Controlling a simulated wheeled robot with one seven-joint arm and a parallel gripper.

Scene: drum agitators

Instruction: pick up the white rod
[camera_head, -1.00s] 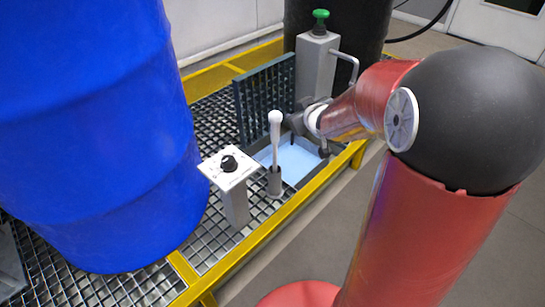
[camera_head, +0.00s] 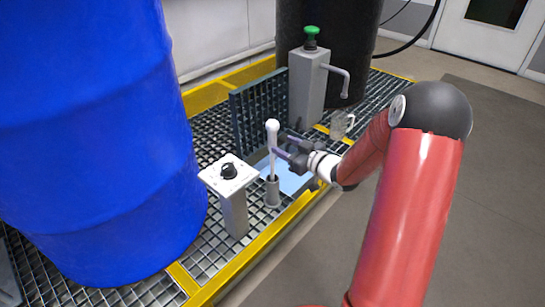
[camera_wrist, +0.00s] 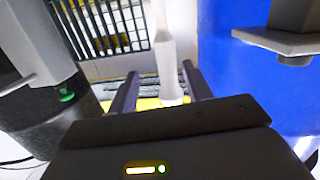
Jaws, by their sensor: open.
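The white rod (camera_head: 272,145) stands upright in a dark grey cylindrical holder (camera_head: 272,192) on the grating, its rounded knob on top. My gripper (camera_head: 277,144) is open at the rod's upper part, coming from the right. In the wrist view the white rod (camera_wrist: 166,60) runs down between the two fingers of my gripper (camera_wrist: 158,82), nearer the right finger. I cannot tell whether a finger touches it. The rod's lower end is hidden in the holder.
A grey post with a black knob (camera_head: 229,171) stands left of the rod, near the blue drum (camera_head: 95,130). Behind are a dark slotted panel (camera_head: 258,112), a grey post with a green button (camera_head: 311,32) and a clear mug (camera_head: 341,124). A yellow rail (camera_head: 240,262) edges the grating.

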